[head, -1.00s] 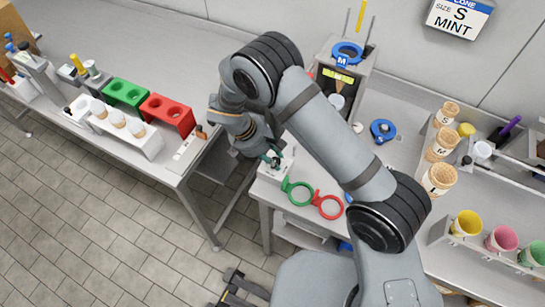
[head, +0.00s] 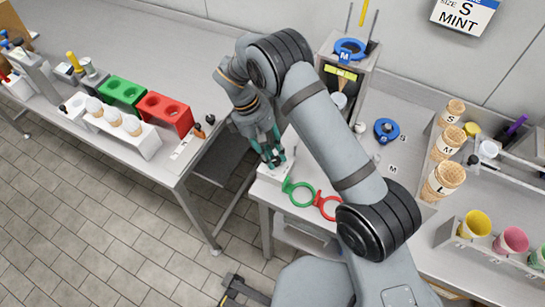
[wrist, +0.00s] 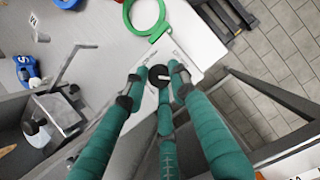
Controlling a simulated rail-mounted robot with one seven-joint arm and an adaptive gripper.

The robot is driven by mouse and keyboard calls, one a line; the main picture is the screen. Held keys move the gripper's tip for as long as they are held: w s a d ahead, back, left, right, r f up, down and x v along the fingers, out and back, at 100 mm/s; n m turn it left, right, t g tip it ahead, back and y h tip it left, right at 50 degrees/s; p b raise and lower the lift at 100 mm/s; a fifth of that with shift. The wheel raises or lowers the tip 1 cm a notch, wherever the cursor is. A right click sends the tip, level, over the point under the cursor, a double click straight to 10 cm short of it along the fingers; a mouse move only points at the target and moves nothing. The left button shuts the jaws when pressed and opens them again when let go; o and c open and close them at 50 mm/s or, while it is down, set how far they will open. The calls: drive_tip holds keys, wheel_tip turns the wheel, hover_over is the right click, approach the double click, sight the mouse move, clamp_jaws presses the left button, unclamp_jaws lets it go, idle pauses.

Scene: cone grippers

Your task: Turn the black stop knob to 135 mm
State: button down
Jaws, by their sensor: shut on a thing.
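The black stop knob (wrist: 160,74) has a pale mark on its top and sits on a white block (wrist: 190,62) at the table corner. My gripper (wrist: 158,82), with teal fingers, is shut on the knob; its fingertips stand around it in the wrist view. In the head view my gripper (head: 273,158) reaches down onto the white block (head: 270,178), and its fingers hide most of the knob. The scale on the block is too small to read.
Green (head: 299,193) and red (head: 328,206) rings lie right beside the block. A dispenser stand with a blue M ring (head: 350,49) is behind. A gap separates this table from the left bench with green (head: 123,90) and red (head: 166,112) holders.

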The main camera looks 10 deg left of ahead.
drive_tip(key=m+b, duration=0.1)
drive_tip(key=m, duration=0.1)
drive_tip(key=m+g, duration=0.1)
drive_tip(key=m, duration=0.1)
drive_tip(key=shift+w+d+m+y+b, duration=0.2)
drive_tip(key=shift+m+y+b, duration=0.1)
drive_tip(key=shift+y+b, duration=0.1)
drive_tip(key=shift+d+m+g+y+b, duration=0.1)
drive_tip(key=shift+m+g+y+b, duration=0.5)
drive_tip(key=shift+m, duration=1.3)
drive_tip(key=c, duration=1.4)
unclamp_jaws()
drive_tip(key=v, duration=1.2)
drive_tip(key=shift+w, duration=0.15)
drive_tip(key=shift+f, duration=0.1)
